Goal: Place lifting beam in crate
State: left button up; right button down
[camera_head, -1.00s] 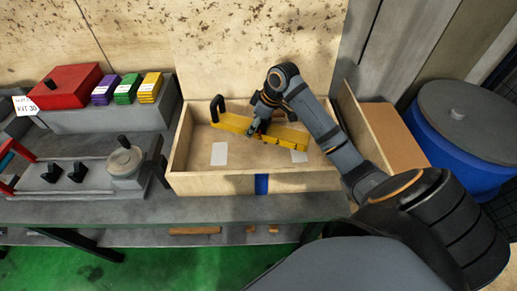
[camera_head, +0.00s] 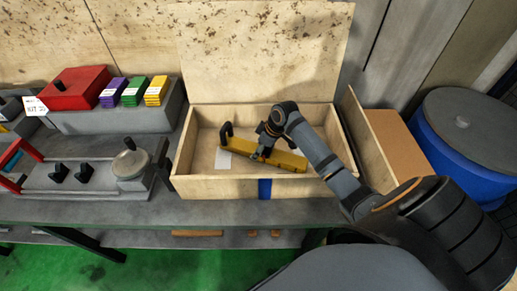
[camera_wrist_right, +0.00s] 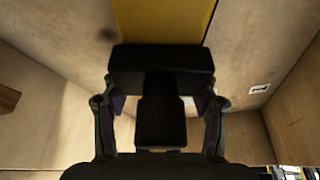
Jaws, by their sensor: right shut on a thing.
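The lifting beam is a long yellow bar (camera_head: 289,160) with a black upright handle (camera_head: 226,132) at its left end. It lies within the walls of the open wooden crate (camera_head: 215,187), slanting slightly down to the right. My right gripper (camera_head: 259,155) reaches in from the right and is shut on the beam near its middle. In the right wrist view the yellow bar (camera_wrist_right: 162,20) runs upward beyond a black block between the fingers (camera_wrist_right: 160,105). Whether the beam touches the crate floor is hard to tell. My left gripper is not in view.
A grey bench (camera_head: 120,208) carries the crate. To the left are a red box (camera_head: 75,88), purple, green and yellow stacks (camera_head: 134,91), and a grey fixture with red handles. A blue drum (camera_head: 465,150) stands at the right. The crate lid (camera_head: 260,55) stands up behind.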

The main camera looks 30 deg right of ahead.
jog(key=shift+w+f, duration=0.1)
jog(key=shift+c, duration=1.9)
grip_release()
jog(key=shift+f, duration=0.1)
jog(key=b+v, duration=0.1)
jog(key=v, duration=1)
jog(key=shift+d, duration=0.15)
jog(key=shift+s+r, duration=0.25)
jog(key=shift+r, duration=0.3)
